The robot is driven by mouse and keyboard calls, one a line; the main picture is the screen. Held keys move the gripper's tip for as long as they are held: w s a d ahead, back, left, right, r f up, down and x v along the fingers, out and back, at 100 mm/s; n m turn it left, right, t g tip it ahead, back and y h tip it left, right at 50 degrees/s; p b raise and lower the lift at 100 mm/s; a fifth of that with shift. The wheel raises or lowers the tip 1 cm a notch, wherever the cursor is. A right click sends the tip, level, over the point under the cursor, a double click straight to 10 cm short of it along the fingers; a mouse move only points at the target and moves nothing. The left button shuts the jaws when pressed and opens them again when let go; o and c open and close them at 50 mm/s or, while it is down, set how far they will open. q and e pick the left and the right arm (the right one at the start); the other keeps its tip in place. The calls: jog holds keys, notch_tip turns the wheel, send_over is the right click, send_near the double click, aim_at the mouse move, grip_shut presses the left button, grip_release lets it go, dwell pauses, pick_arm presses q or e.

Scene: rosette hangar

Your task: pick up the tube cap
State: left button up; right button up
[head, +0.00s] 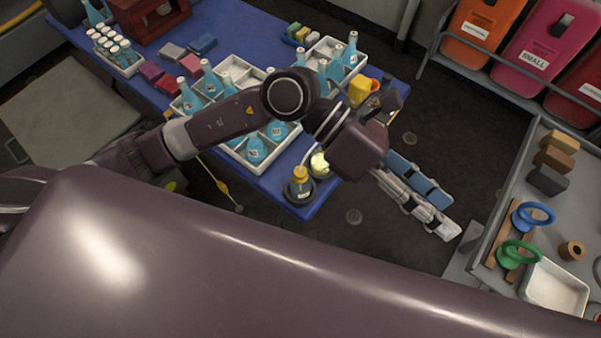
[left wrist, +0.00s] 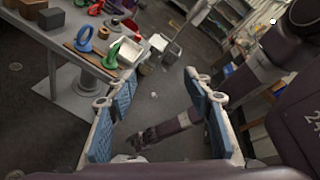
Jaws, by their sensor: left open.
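I cannot single out a tube cap in either view. White-capped blue bottles (head: 256,150) stand in white divided trays (head: 240,68) on the blue table (head: 285,20). My left gripper (head: 445,214) is open and empty, past the table's right end and above the floor.
A grey cart (head: 475,268) at the right carries blue (head: 534,215) and green (head: 518,252) ring-shaped items, a brown roll (head: 572,250), blocks (head: 548,180) and a white tray (head: 555,287). Coloured bins (head: 545,45) stand behind. Floor (head: 400,260) is clear between table and cart.

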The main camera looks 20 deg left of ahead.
pick_arm(q)
jog(key=w+a+f+m+t+y, duration=0.2)
jog(key=w+a+f+y, duration=0.2)
jog(key=a+f+y, duration=0.45)
jog(key=t+y, duration=0.2)
jog(key=y, duration=0.3)
send_over(300, 171)
jog(key=f, duration=0.5)
jog(key=shift+w+a+f, duration=0.1)
jog(key=shift+w+f, duration=0.1)
jog(key=shift+f, duration=0.05)
jog(key=shift+w+a+f, duration=0.1)
jog(key=shift+a+f, duration=0.05)
jog(key=shift+a, duration=0.2)
jog(key=shift+f+p, duration=0.35)
jog(key=shift+f, duration=0.55)
jog(key=f, duration=0.1)
jog(key=f+p, duration=0.1)
jog(key=f, duration=0.1)
jog(key=d+f+p, duration=0.1)
jog(key=shift+s+f, duration=0.2)
jog(key=shift+s, duration=0.15)
jog(key=shift+f, duration=0.6)
jog(key=c, duration=0.9)
